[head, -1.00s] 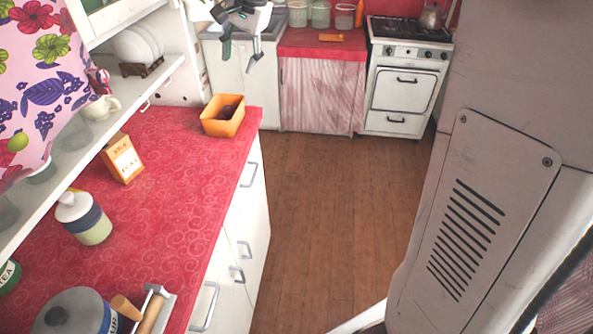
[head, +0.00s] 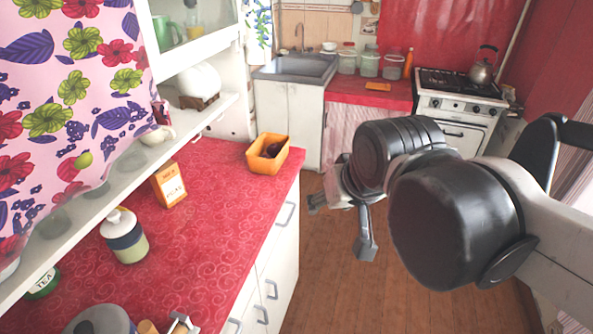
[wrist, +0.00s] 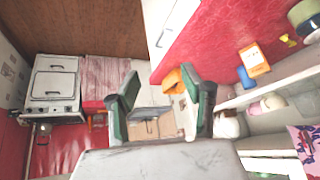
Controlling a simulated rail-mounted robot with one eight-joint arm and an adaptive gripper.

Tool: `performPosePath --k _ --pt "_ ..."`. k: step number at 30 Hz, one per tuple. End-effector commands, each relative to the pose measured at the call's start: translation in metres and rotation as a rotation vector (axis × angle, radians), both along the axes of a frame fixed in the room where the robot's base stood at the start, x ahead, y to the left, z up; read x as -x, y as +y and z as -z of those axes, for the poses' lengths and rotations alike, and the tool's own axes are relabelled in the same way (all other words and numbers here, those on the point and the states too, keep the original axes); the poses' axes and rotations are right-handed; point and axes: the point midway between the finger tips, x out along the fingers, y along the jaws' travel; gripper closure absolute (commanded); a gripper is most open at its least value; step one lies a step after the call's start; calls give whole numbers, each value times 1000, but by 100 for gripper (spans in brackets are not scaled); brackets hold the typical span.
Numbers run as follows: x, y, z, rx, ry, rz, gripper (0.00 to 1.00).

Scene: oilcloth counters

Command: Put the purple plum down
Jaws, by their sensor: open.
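A dark purple thing, which looks like the plum (head: 275,149), lies inside the orange square container (head: 267,164) near the far end of the red counter. My gripper (head: 341,225) is open and empty, to the right of the container, in front of the counter edge and over the wood floor. In the wrist view my gripper (wrist: 166,92) shows two spread fingers with nothing between them. The orange container (wrist: 173,82) partly shows behind one finger there; the plum cannot be made out.
The red counter (head: 215,235) holds an orange carton (head: 169,186) and a lidded jar (head: 124,238). A white shelf (head: 90,225) with a flowered cloth hangs above its left side. The wood floor (head: 335,290) is open to the right. A stove (head: 462,105) and sink stand behind.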

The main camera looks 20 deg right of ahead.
Motion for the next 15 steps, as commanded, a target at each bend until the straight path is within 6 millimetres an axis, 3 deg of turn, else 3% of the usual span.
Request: performPosePath --k 6,15 --pt "24 -1 21 60 -32 -63 57" --pt "26 -1 23 68 -36 -71 57"
